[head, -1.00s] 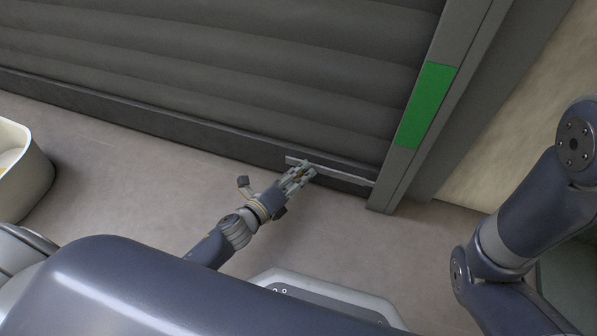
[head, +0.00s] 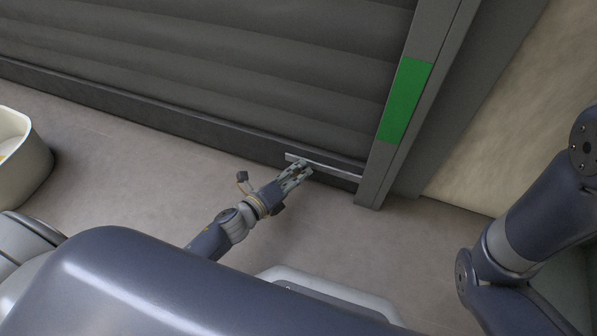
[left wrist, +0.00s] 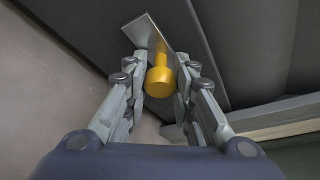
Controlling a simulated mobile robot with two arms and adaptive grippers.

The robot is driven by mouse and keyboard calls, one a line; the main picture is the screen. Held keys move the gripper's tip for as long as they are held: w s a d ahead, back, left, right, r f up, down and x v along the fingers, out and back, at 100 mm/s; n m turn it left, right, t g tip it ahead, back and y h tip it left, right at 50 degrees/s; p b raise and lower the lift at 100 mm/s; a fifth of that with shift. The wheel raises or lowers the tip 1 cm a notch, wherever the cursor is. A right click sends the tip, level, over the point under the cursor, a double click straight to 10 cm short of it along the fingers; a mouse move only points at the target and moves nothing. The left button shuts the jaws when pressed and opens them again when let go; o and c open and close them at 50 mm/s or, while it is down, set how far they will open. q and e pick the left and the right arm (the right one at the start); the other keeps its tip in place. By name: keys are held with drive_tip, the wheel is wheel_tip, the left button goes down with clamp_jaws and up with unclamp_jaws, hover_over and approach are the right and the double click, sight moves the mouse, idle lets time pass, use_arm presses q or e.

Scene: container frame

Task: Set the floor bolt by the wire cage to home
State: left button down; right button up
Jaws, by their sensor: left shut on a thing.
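The floor bolt is a flat pale metal bar (head: 335,171) lying along the bottom rail of a grey roller shutter, with its right end at the side post. In the left wrist view, the bar (left wrist: 146,32) carries a yellow knob (left wrist: 160,80). My left gripper (head: 298,173) is low at the shutter's foot, near the bar's left end. Its fingers (left wrist: 160,82) stand on both sides of the knob and are shut on it. They hide the knob in the head view. My right gripper is out of view; only its arm shows. I see no wire cage.
The ribbed shutter (head: 200,70) rises behind the bolt. The side post (head: 378,172) bears a green panel (head: 406,100), with a pale wall (head: 490,130) beyond. A cream tub (head: 30,165) stands at the left. The floor (head: 130,170) between is bare.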

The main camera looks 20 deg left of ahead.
use_arm(q)
drive_tip(key=c, duration=1.3)
unclamp_jaws()
drive_tip(key=shift+a, duration=0.1)
drive_tip(key=v, duration=1.2)
